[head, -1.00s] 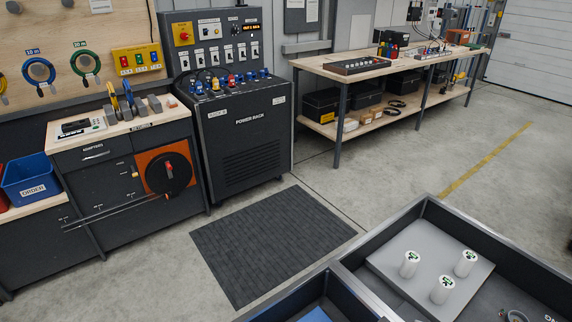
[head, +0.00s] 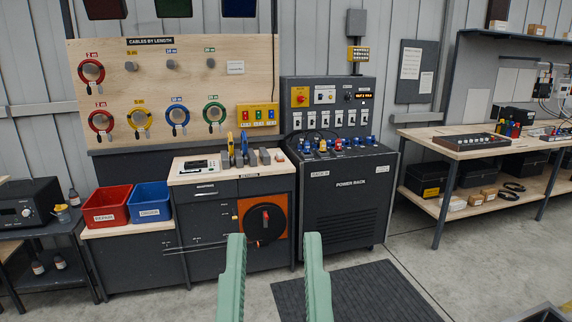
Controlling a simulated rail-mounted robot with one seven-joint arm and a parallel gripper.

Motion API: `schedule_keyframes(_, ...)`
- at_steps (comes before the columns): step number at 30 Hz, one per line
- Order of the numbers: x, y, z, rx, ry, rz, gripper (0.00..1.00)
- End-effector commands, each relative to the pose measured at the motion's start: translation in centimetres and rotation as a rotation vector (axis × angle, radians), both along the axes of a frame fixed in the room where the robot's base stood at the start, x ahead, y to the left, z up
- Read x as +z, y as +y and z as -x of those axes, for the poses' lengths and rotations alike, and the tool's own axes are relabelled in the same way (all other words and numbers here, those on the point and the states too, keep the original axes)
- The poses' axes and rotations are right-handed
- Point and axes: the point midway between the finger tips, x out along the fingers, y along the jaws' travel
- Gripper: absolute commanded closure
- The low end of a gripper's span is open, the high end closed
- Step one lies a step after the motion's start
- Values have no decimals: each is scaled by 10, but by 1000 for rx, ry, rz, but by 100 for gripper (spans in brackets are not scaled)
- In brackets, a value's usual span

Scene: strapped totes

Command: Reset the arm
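My gripper (head: 276,270) shows at the bottom centre of the head view. Its two pale green fingers stand apart with a wide gap, and nothing is between them. Behind the gap are the dark adapter cabinet (head: 213,235) with its orange panel and black reel (head: 265,224), and the floor. The gripper appears well in front of the cabinet and touches nothing that I can see. The rest of the arm is below the frame.
The power rack (head: 345,210) stands right of the cabinet, with a dark floor mat (head: 370,290) before it. Red (head: 106,207) and blue (head: 150,204) bins stand left. A cable board (head: 145,75) hangs behind. A workbench (head: 450,150) is at right. Open floor (head: 480,255) lies front right.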

Motion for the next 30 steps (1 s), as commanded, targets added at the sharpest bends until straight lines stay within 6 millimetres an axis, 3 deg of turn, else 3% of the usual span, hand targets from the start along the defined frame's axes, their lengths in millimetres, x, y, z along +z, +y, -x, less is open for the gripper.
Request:
schedule_keyframes(1, 66, -3, -3, -5, 6, -3, 64)
schedule_keyframes(12, 252, -3, -5, 5, 12, -14, 64)
schedule_keyframes(15, 292, -3, -5, 7, 13, -15, 64)
schedule_keyframes(18, 318, -2, -6, 9, 14, -17, 64)
schedule_keyframes(21, 329, -2, -6, 10, 15, -17, 64)
schedule_keyframes(30, 327, -3, -6, 10, 14, -18, 64)
